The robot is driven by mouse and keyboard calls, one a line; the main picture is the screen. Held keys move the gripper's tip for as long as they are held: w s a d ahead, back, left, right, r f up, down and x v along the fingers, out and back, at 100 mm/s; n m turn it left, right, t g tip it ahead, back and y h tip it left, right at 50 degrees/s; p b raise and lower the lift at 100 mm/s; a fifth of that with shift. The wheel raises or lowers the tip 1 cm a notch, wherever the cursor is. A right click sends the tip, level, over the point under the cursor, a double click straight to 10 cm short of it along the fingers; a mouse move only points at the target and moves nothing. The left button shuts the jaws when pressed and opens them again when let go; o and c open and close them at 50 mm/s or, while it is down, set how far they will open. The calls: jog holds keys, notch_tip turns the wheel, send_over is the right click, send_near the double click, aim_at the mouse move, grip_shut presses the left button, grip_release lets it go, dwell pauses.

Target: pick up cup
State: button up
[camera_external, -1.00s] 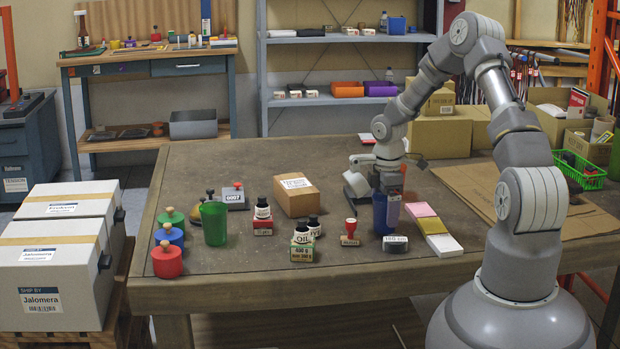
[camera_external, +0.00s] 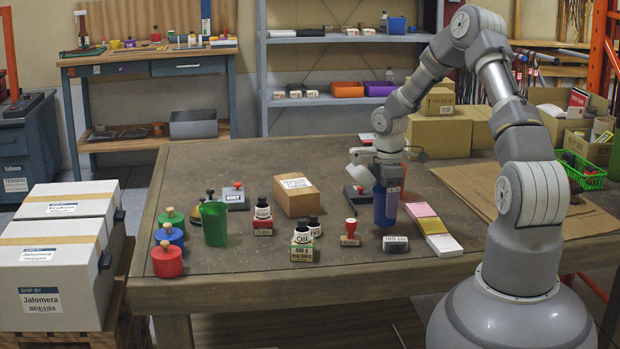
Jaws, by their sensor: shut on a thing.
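A blue cup (camera_external: 385,207) is at the right part of the table, held upright by my gripper (camera_external: 388,186). The gripper is shut on its upper part and hides the rim. I cannot tell for sure whether the cup's bottom is clear of the table. A green cup (camera_external: 214,224) stands upright on the table's left part, far from my gripper.
Stamps, including a red-handled one (camera_external: 350,233), bottles (camera_external: 302,240) and a black roll (camera_external: 395,244) stand near the front. Pink, yellow and white pads (camera_external: 433,226) lie just right of the cup. A cardboard box (camera_external: 296,195) sits mid-table. Red, blue and green weights (camera_external: 167,260) line the left edge.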

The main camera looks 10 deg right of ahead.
jog(key=shift+r+p, duration=0.35)
jog(key=shift+r, duration=0.6)
jog(key=s+d+r+p, duration=0.1)
jog(key=s+d+p, duration=0.25)
jog(key=s, duration=1.25)
notch_tip(320, 180, up, 5)
jog(key=m+p, duration=0.1)
send_over(310, 191)
jog(key=shift+s+r, duration=0.15)
jog(key=shift+s, duration=0.1)
jog(key=shift+w, duration=0.15)
notch_tip(310, 191, down, 4)
jog(key=shift+r+b, duration=0.15)
jog(key=shift+b, duration=0.65)
jog(key=shift+r, duration=0.15)
